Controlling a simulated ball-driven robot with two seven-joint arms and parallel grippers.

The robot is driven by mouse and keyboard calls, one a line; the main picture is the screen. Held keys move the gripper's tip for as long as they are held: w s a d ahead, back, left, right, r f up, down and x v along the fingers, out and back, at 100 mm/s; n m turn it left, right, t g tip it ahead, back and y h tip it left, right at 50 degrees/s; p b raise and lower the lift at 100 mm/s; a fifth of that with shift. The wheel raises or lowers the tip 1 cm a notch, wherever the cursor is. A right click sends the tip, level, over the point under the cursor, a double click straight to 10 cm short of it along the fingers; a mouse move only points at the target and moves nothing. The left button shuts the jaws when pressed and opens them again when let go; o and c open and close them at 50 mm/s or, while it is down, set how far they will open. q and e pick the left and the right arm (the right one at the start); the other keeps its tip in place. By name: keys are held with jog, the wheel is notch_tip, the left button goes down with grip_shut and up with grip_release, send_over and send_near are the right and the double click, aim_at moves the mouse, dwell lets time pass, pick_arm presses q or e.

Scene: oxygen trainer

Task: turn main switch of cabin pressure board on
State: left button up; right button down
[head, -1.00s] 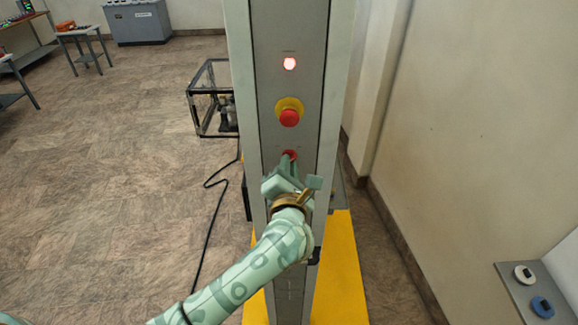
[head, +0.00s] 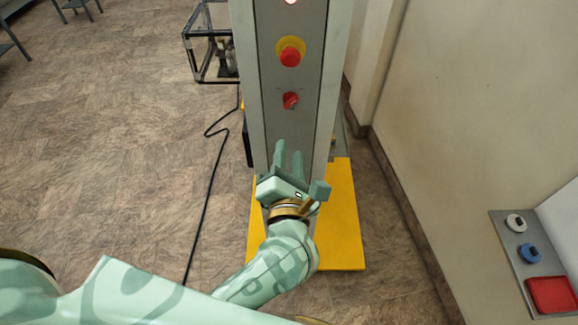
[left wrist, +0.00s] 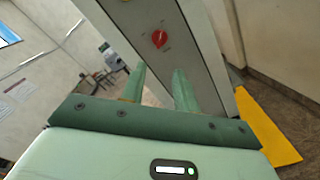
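The cabin pressure board (head: 290,125) is a tall narrow grey panel standing upright. Its main switch, a red rotary knob (head: 290,100), sits below a red mushroom button on a yellow plate (head: 290,54). The knob also shows in the left wrist view (left wrist: 160,38), turned at a slant between small markings too small to read. My left gripper (head: 289,150) is below the knob and apart from it. Its two fingers are spread with nothing between them, as the left wrist view also shows (left wrist: 158,85). My right gripper is not in view.
A lit lamp (head: 291,1) is at the top edge of the head view. A yellow base (head: 342,225) lies under the panel. A black cable (head: 208,190) runs along the floor at the left.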

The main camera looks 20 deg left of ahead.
pick_arm(q)
jog(key=shift+v, duration=1.35)
